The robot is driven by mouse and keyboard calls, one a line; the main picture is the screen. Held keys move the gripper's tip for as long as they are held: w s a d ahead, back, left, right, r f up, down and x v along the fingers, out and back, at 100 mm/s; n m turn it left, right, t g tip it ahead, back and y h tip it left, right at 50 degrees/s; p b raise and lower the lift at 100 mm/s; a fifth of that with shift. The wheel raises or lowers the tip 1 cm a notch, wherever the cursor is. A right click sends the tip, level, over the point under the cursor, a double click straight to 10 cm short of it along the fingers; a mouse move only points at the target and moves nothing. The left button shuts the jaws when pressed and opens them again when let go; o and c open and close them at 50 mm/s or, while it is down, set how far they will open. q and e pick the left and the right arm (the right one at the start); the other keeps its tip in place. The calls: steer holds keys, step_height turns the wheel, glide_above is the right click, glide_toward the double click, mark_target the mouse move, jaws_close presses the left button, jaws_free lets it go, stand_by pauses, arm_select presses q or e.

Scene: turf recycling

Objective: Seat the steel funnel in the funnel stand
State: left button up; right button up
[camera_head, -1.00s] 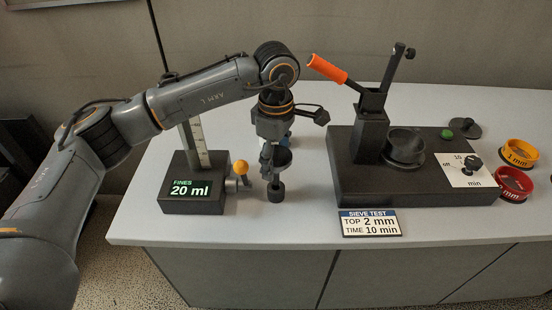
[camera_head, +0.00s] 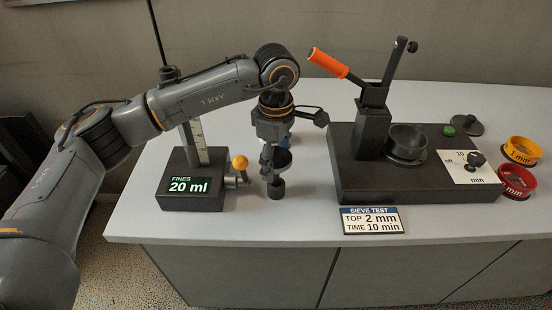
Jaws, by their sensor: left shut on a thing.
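My left gripper (camera_head: 269,158) points down in the head view, just right of the black stand with the ball knob. It is shut on a dark, cup-like piece, which looks like the steel funnel (camera_head: 283,158). The fingers and wrist hide part of this piece. A small dark round piece (camera_head: 276,190) shows directly below the fingers; I cannot tell whether it belongs to the gripper. The black stand (camera_head: 190,165) has a ruled upright, a yellow ball knob (camera_head: 240,162) and a "FINES 20 ml" label; I cannot tell whether it is the funnel stand. My right gripper is not in view.
A black sieve machine (camera_head: 375,180) with an orange handle (camera_head: 328,63) and a round cup (camera_head: 406,143) stands to the right. A sign (camera_head: 372,220) lies at the front edge. Yellow (camera_head: 523,150) and red (camera_head: 516,182) rings lie far right. The table between stand and machine is clear.

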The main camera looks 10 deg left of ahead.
arm_select(q)
steer(key=shift+f, duration=0.3)
steer(key=shift+f+b, duration=0.25)
steer(key=shift+b, duration=0.1)
steer(key=shift+f, duration=0.2)
steer(key=shift+f+b, duration=0.95)
steer(key=o, duration=1.2)
steer(key=shift+r, duration=0.15)
step_height(320, 180, up, 8)
steer(key=shift+f, duration=0.1)
